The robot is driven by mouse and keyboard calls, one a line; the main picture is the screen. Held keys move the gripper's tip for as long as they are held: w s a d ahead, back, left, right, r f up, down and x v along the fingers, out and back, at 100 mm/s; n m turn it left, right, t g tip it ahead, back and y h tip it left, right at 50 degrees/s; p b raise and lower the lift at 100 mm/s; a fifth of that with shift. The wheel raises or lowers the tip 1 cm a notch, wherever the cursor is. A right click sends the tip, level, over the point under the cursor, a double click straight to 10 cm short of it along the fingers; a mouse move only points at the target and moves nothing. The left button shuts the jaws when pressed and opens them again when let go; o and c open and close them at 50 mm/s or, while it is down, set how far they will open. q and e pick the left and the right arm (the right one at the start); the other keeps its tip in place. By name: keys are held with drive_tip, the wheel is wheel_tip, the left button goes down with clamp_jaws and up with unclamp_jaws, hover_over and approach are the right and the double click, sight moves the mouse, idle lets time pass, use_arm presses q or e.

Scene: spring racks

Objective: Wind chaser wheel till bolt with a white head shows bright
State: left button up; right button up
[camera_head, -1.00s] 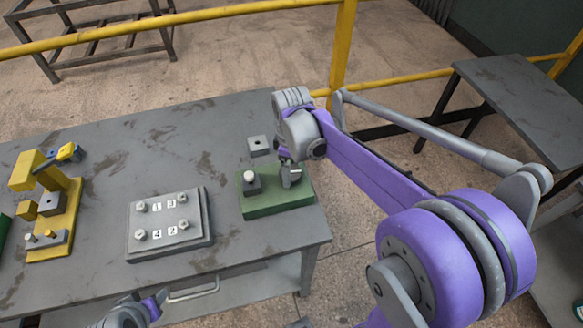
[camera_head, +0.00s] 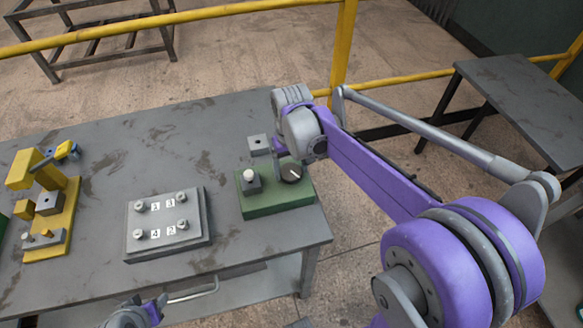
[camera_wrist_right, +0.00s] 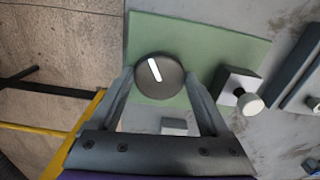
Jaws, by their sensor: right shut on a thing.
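The chaser wheel is a dark round knob (camera_head: 291,173) with a white line across its top, on a green base (camera_head: 278,200). It also shows in the right wrist view (camera_wrist_right: 172,88). My right gripper (camera_wrist_right: 160,78) is shut on the wheel, one finger on each side of it. In the head view the same gripper (camera_head: 290,165) reaches it from behind. The bolt with a white head (camera_head: 250,175) stands beside the wheel on a grey block; its pale head shows in the wrist view (camera_wrist_right: 250,104). My left gripper (camera_head: 150,310) is at the bottom edge, away from the base; its jaws are unclear.
A grey plate (camera_head: 205,235) with several numbered bolts lies left of the green base. A yellow stand (camera_head: 60,215) is farther left. A small grey block (camera_head: 258,144) sits behind the green base. The grey table (camera_head: 110,135) is clear at the back.

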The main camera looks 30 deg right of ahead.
sight(290, 172)
drive_tip(key=m, duration=1.1)
drive_tip(key=shift+w+a+m+b, duration=0.1)
drive_tip(key=shift+w+m+b, duration=0.05)
drive_tip(key=shift+m+b, duration=0.2)
idle(0.4)
drive_tip(key=o, duration=1.2)
wheel_tip(290, 172, up, 11)
drive_tip(key=shift+p, duration=0.4)
